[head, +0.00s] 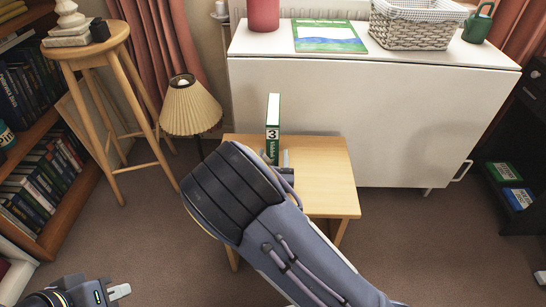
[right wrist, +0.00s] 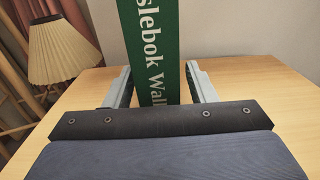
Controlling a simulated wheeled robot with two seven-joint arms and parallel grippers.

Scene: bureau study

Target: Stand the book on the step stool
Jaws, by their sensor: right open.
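A green book (head: 272,117) with a white top and a "3" on its spine stands upright on the wooden step stool (head: 325,180). My right gripper (head: 276,158) is low at the book, mostly hidden by my own forearm in the head view. In the right wrist view its open fingers (right wrist: 162,86) lie either side of the green spine (right wrist: 150,45), with a clear gap on the right side. The book's foot is hidden behind the gripper body there. My left gripper (head: 118,291) is at the bottom left, away from the stool; its jaw opening is unclear.
A white cabinet (head: 330,110) stands behind the stool, bearing a wicker basket (head: 415,30) and a green-blue booklet (head: 328,36). A pleated lamp (head: 191,108) is left of the stool, also near in the right wrist view (right wrist: 62,55). A tall wooden stool (head: 110,45) stands further left.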

